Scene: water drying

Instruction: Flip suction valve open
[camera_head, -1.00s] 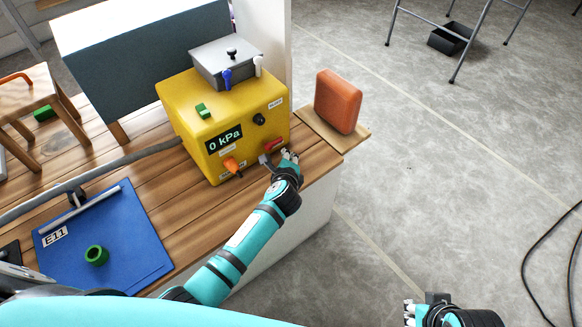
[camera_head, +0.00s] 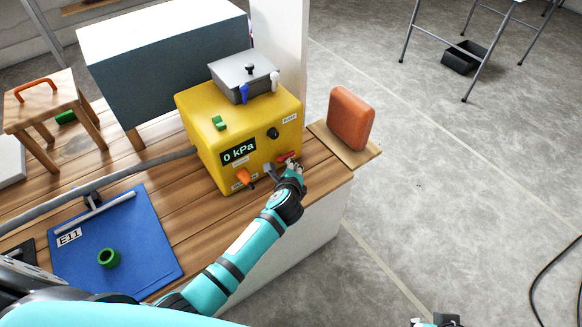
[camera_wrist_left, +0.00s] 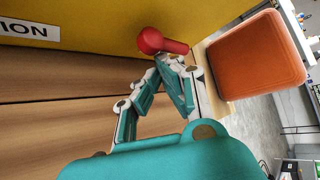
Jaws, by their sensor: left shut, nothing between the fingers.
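The yellow pump box (camera_head: 205,125) stands on the wooden bench, its display reading 0 kPa. A red valve handle (camera_head: 285,156) sits low on its front face, near the right corner. In the left wrist view the red handle (camera_wrist_left: 162,42) has a round end and points right, beside a label ending in "ION" (camera_wrist_left: 25,30). My left gripper (camera_head: 297,170) is shut and empty, with its fingertips (camera_wrist_left: 172,60) just beside and below the red handle. I cannot tell whether they touch it. My right gripper (camera_head: 418,322) is mostly cut off at the bottom edge.
An orange knob (camera_head: 245,176) and a black knob (camera_head: 272,133) are on the same face. An orange block (camera_head: 351,118) stands on a board right of the box. A blue mat (camera_head: 140,245) with a green ring (camera_head: 108,258) lies at left.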

